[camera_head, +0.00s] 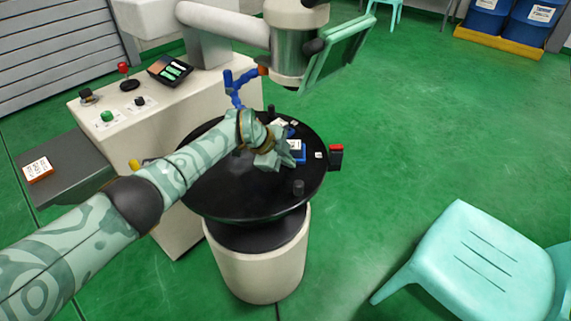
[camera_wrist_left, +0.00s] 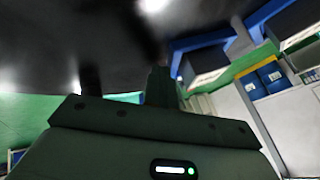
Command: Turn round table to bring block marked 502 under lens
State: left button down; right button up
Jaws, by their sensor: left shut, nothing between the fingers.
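The black round table (camera_head: 225,195) stands on a pale drum. My left gripper (camera_head: 278,160) is over its right half, shut and empty, close to a blue holder (camera_head: 298,152). Whether it touches anything I cannot tell. Pale blocks (camera_head: 283,123) sit behind the gripper, partly hidden. No number 502 is readable. The lens housing (camera_head: 290,55) hangs over the table's far side. In the left wrist view the gripper's dark body fills the bottom, its finger (camera_wrist_left: 160,87) points up, and blue holders with pale blocks (camera_wrist_left: 205,68) show beyond it. My right gripper is not in view.
Black pegs (camera_head: 299,187) stand on the table. A red-and-black piece (camera_head: 336,155) sits at its right rim. A blue jointed hose (camera_head: 234,88) is behind it. A control console (camera_head: 125,105) is at left, a mint chair (camera_head: 475,260) at lower right.

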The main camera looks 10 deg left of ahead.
pick_arm(q)
jog(key=shift+w+d, duration=0.1)
jog(key=shift+w, duration=0.25)
dwell(0.6)
